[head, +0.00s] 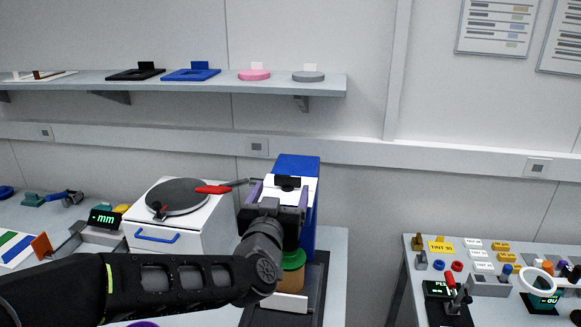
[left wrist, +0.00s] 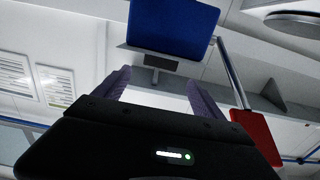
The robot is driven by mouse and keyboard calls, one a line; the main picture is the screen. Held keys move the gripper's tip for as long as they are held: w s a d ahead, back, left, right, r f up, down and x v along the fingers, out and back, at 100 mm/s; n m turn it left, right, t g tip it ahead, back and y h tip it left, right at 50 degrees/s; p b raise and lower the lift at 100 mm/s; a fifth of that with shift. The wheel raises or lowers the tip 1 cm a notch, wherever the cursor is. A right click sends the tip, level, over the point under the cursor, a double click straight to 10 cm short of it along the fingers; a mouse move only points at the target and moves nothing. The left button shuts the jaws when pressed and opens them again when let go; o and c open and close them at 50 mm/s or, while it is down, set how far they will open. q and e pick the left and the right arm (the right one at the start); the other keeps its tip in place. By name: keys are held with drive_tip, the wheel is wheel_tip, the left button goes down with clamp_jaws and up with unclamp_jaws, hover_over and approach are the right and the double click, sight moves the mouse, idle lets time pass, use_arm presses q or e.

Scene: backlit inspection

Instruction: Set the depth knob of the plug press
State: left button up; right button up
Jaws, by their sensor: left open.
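The plug press (head: 297,165) stands at the middle of the bench, with a blue top and back and a white front face. A black part (head: 288,183) on that face may be the depth knob; I cannot make out a scale. My left gripper (head: 279,194) is in front of the press, its purple fingers apart on either side of the black part. In the left wrist view, the open fingers (left wrist: 160,92) show below the blue press top (left wrist: 172,28), with nothing clearly held between them. A red-handled lever (head: 213,189) sticks out left of the press. My right gripper is not in view.
A white box with a round dark plate (head: 178,197) stands left of the press. A green and brown cylinder (head: 292,260) is beneath my gripper. A wall shelf (head: 200,87) holds flat pieces. Another bench (head: 410,300) with small devices stands at right, across a gap.

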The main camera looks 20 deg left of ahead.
sight(287, 177)
use_arm(q)
drive_tip(key=shift+s, duration=0.1)
drive_tip(key=shift+p+x, duration=0.8)
drive_tip(key=shift+x, duration=3.15)
drive_tip(key=shift+c, duration=0.2)
drive_tip(key=shift+d, duration=0.1)
drive_tip(key=c, duration=1.3)
